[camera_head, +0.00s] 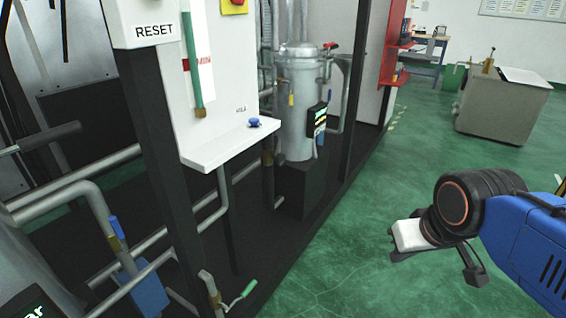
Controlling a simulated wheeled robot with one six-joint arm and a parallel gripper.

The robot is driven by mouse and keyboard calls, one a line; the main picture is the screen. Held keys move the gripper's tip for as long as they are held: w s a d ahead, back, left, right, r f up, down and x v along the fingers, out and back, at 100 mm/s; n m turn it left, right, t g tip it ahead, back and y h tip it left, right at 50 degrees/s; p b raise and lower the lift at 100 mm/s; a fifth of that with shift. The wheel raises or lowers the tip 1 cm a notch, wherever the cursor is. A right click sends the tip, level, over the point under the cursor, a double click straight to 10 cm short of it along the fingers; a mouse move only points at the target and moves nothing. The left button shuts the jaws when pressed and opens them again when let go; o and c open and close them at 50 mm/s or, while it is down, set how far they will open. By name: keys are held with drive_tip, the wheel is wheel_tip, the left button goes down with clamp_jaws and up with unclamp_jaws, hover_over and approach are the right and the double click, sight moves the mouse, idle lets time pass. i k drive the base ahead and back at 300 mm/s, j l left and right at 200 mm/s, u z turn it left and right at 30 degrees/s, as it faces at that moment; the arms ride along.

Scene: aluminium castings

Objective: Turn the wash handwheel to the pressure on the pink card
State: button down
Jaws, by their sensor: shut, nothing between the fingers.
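My gripper (412,238) is at the right, held out over the green floor at the end of my blue arm. It is shut and empty, and it touches nothing. It is well apart from the machine on the left. I cannot make out a handwheel for certain. A small blue knob (254,123) sits on the white ledge of the panel, with a small label I cannot read behind it. No pink card shows.
A dark frame post (160,150) stands under the RESET sign (154,31). Pipes and a green-handled valve (240,296) fill the lower left. Another display (35,305) is cut off there. A grey cabinet (503,108) stands at the back right. The green floor between is clear.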

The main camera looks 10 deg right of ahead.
sight(279, 159)
drive_tip(key=i+l+u, duration=0.1)
drive_tip(key=l, duration=0.3)
drive_tip(key=i+l+u, duration=0.15)
drive_tip(key=l, duration=0.25)
drive_tip(key=i+l+u, duration=0.1)
drive_tip(key=i+l, duration=0.15)
drive_tip(key=l, duration=0.15)
drive_tip(key=i+l+u, duration=0.15)
drive_tip(key=l, duration=0.3)
drive_tip(key=i+l+u, duration=0.1)
drive_tip(key=l, duration=0.3)
drive_tip(key=l+u, duration=0.1)
drive_tip(key=l, duration=0.35)
drive_tip(key=k+j+z, duration=0.1)
drive_tip(key=z, duration=0.2)
drive_tip(key=k+z, duration=0.1)
drive_tip(key=z, duration=0.25)
